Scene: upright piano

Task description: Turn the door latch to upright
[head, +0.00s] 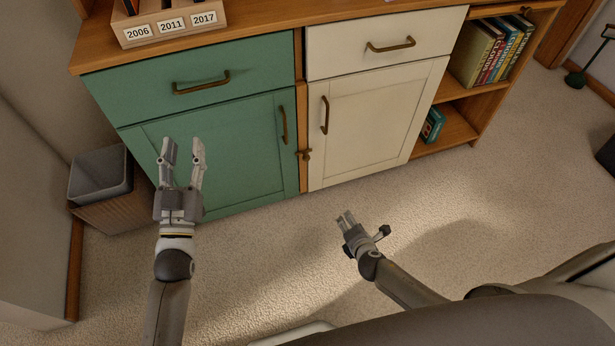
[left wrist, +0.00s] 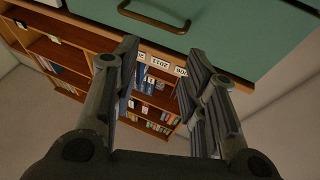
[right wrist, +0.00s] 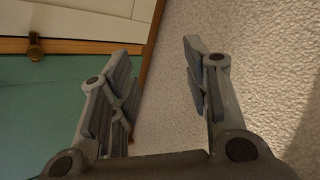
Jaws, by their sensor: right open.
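A small brass door latch (head: 304,154) sits on the wooden strip between the green door (head: 222,150) and the white door (head: 370,125). It appears to lie sideways across the strip, and it also shows at the upper left of the right wrist view (right wrist: 35,47). My left gripper (head: 183,152) is open and empty in front of the green door, left of the latch. My right gripper (head: 362,224) is open and empty, above the carpet in the picture, lower right of the latch and apart from it.
The doors have brass handles (head: 284,124) (head: 325,115), with drawers above. A waste bin (head: 101,176) stands at the cabinet's left end. Open shelves with books (head: 490,52) are at the right. The carpet in front is clear.

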